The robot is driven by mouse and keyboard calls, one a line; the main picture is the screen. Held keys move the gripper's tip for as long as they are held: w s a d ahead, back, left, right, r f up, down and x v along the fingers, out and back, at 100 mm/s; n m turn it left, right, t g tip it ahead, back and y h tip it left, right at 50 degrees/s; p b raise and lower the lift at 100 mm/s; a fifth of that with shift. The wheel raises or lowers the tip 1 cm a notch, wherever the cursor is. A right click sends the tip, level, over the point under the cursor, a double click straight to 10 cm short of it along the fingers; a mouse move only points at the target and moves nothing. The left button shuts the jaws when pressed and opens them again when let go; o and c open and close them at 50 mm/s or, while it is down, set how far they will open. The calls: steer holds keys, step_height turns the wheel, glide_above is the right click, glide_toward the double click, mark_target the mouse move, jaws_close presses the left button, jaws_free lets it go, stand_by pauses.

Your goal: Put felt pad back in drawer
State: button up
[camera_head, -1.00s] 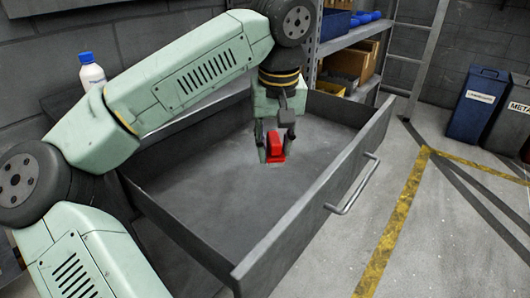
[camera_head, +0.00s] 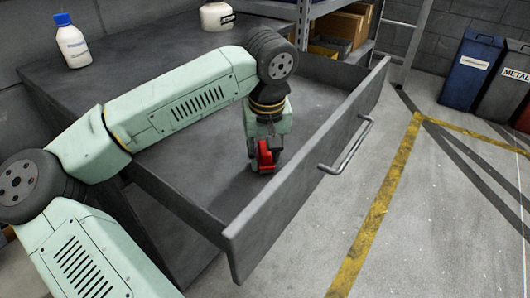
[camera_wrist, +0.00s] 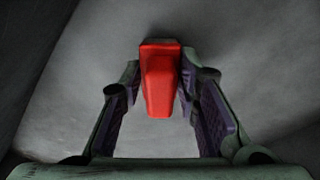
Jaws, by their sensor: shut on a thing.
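The red felt pad (camera_head: 265,156) is between the fingers of my gripper (camera_head: 263,164), down inside the open drawer (camera_head: 300,190). In the wrist view the red pad (camera_wrist: 160,80) shows between the two fingers of my gripper (camera_wrist: 162,95), with the grey drawer floor behind it. My gripper is shut on the pad. The pad is low, close to the drawer floor; I cannot tell whether it touches. The drawer is pulled out, with a metal handle (camera_head: 345,150) on its front.
A white bottle with a blue cap (camera_head: 73,45) and a white container (camera_head: 217,16) stand on the cabinet top (camera_head: 150,80). The drawer walls surround my gripper. A shelf with boxes (camera_head: 340,25) stands behind. The drawer floor around the pad looks clear.

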mark_target(266, 155)
steer(key=shift+f, duration=0.25)
steer(key=o, duration=1)
steer(key=shift+r, duration=0.1)
steer(key=r, duration=0.4)
steer(key=s+r, duration=0.1)
steer(key=r, duration=0.7)
steer(key=shift+s+d+r, duration=0.15)
steer(key=shift+s, duration=0.25)
